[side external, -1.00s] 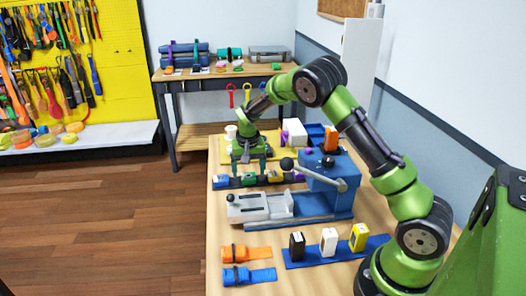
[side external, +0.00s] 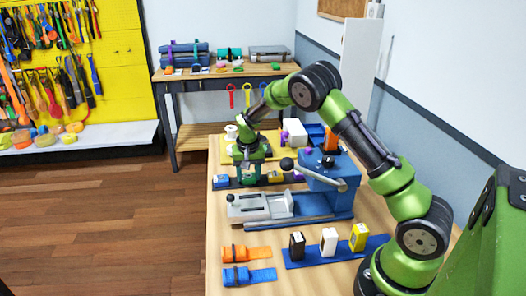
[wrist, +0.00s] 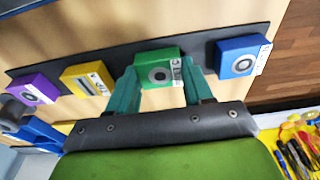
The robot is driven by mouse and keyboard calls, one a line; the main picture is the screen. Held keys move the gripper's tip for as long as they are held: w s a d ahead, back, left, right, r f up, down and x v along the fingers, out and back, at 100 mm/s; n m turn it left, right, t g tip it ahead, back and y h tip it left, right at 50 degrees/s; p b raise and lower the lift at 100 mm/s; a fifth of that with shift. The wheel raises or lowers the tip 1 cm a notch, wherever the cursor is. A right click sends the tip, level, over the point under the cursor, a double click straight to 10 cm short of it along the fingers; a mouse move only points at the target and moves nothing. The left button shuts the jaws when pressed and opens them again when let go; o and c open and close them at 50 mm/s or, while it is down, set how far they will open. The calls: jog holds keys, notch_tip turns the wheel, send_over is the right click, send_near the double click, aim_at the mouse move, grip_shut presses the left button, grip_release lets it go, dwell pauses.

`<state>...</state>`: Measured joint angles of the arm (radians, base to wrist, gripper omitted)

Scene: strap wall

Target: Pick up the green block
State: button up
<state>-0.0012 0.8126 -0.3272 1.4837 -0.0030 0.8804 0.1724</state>
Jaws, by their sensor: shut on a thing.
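The green block (wrist: 157,66), with a dark round mark on its face and a white label on its side, sits in line with other blocks on a dark strip (wrist: 118,58). In the wrist view one finger of my gripper (wrist: 161,84) is on each side of it, and my gripper is shut on the block. In the side view my gripper (side external: 249,170) points down at the strip, and the block is mostly hidden by the fingers. I see no clear gap between block and strip.
A blue block (wrist: 242,57) is on one side, yellow (wrist: 88,82) and purple (wrist: 35,90) blocks on the other. A grey and blue vise-like machine (side external: 290,200) stands close in front. Black (side external: 297,245), white (side external: 329,241) and yellow (side external: 359,237) blocks stand on a blue strip.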

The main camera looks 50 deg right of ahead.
notch_tip(320, 180, up, 9)
jog(key=s+a+r+n+y, duration=0.1)
jog(key=s+a+r+n, duration=0.8)
jog(key=s+a, duration=0.45)
jog(key=m+h, duration=0.1)
jog(key=m, duration=0.8)
send_over(248, 176)
notch_tip(248, 176, down, 8)
jog(key=shift+f, duration=4.75)
